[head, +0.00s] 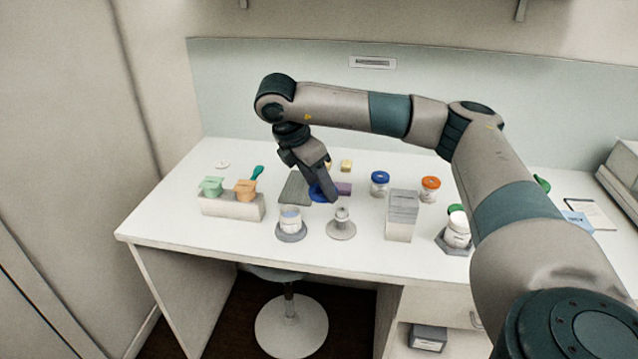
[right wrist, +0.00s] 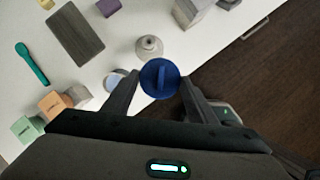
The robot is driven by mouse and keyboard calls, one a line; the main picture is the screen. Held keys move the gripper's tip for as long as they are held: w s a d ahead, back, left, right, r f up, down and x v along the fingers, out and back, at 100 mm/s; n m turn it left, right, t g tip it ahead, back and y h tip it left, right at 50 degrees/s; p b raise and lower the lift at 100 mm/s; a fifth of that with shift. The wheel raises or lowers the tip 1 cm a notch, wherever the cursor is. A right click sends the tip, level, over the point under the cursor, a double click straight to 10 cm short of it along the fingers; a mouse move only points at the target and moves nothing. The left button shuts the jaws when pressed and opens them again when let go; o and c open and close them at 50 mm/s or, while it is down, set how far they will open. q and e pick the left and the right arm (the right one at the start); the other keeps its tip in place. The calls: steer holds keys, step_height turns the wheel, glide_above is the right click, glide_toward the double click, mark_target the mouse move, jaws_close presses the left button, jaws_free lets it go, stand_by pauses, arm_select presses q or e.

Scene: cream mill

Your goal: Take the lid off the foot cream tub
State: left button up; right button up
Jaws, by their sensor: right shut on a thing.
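My right gripper (head: 325,197) is shut on a round blue lid (right wrist: 160,78) with a raised ridge across its top. The lid is held above the table; in the head view the blue lid (head: 317,192) is partly hidden by the fingers. An open white tub (head: 290,217) stands upright on a round grey base (head: 291,236), just left of and in front of the gripper. Its top shows pale blue-grey. In the right wrist view the tub (right wrist: 114,80) is partly hidden by the left finger. Its label is too small to read. My left gripper is not in view.
A grey mat (head: 295,188) lies behind the tub. A grey knobbed stand (head: 341,226) is right of it, then a grey box (head: 402,218). Blue-lidded (head: 380,184), orange-lidded (head: 430,190) and green-lidded (head: 457,230) jars stand right.

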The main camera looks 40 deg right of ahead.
steer(key=shift+r, duration=0.35)
stand_by(0.3)
steer(key=shift+r+p, duration=1.45)
steer(key=shift+p, duration=0.2)
